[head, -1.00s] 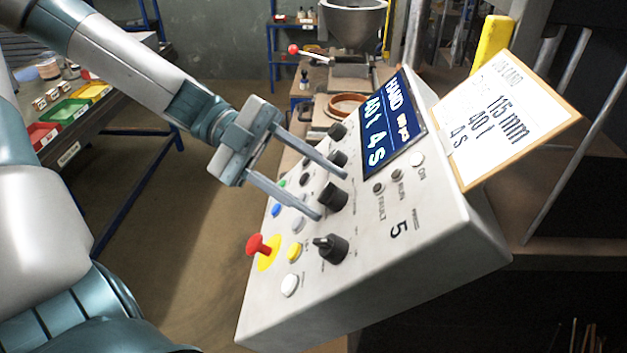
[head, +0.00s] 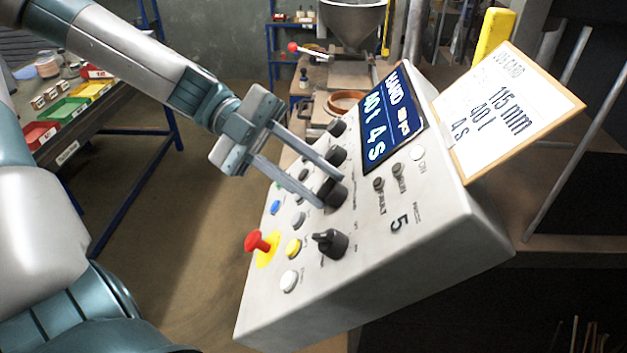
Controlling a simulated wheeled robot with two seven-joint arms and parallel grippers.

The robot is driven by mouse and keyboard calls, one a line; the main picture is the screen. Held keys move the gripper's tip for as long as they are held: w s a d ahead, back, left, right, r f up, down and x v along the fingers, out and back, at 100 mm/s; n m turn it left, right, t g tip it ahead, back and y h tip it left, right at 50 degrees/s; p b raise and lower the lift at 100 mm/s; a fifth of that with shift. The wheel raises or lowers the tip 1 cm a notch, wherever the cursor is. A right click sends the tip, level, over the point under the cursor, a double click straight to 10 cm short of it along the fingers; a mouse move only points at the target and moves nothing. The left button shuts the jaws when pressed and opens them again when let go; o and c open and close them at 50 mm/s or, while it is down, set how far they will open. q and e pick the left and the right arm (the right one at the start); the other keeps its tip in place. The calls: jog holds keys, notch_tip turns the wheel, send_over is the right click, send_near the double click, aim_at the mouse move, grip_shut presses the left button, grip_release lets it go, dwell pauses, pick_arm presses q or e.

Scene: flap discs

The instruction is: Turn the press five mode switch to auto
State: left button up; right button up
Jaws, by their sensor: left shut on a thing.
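The press control box (head: 430,235) is a tilted pale grey panel marked 5. Its blue display (head: 392,118) reads HAND, 40 t, 4 s. A black selector with a pointer handle (head: 330,243) sits low on the panel. A row of black knobs runs above it; their small labels are not legible, so I cannot tell which one is the mode switch. My left gripper (head: 331,190) is shut on the black knob (head: 333,194) just above the pointer selector, one finger on each side. My right gripper is not in view.
A red mushroom button (head: 257,242) and yellow and white buttons lie left of the selector. A job card (head: 508,112) stands at the panel's right. A bench with coloured bins (head: 65,111) is at the left. Open floor lies between bench and panel.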

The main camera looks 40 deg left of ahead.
pick_arm(q)
jog(key=m+y+b, duration=0.1)
jog(key=m+b, duration=0.1)
jog(key=m+g+y+b, duration=0.1)
jog(key=m, duration=0.1)
jog(key=m+g+b, duration=0.1)
jog(key=m+b, duration=0.1)
jog(key=shift+w+d+y+b, duration=0.15)
jog(key=shift+w+y+b, duration=0.1)
jog(key=shift+y+b, duration=0.15)
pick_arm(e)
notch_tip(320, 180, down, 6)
pick_arm(q)
jog(key=shift+r+m+g+y+b, duration=0.35)
jog(key=shift+m+b, duration=0.25)
jog(key=shift+m, duration=0.4)
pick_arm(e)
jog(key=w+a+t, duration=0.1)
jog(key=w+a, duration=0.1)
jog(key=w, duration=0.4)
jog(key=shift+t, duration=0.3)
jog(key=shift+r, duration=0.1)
pick_arm(q)
jog(key=o, duration=1)
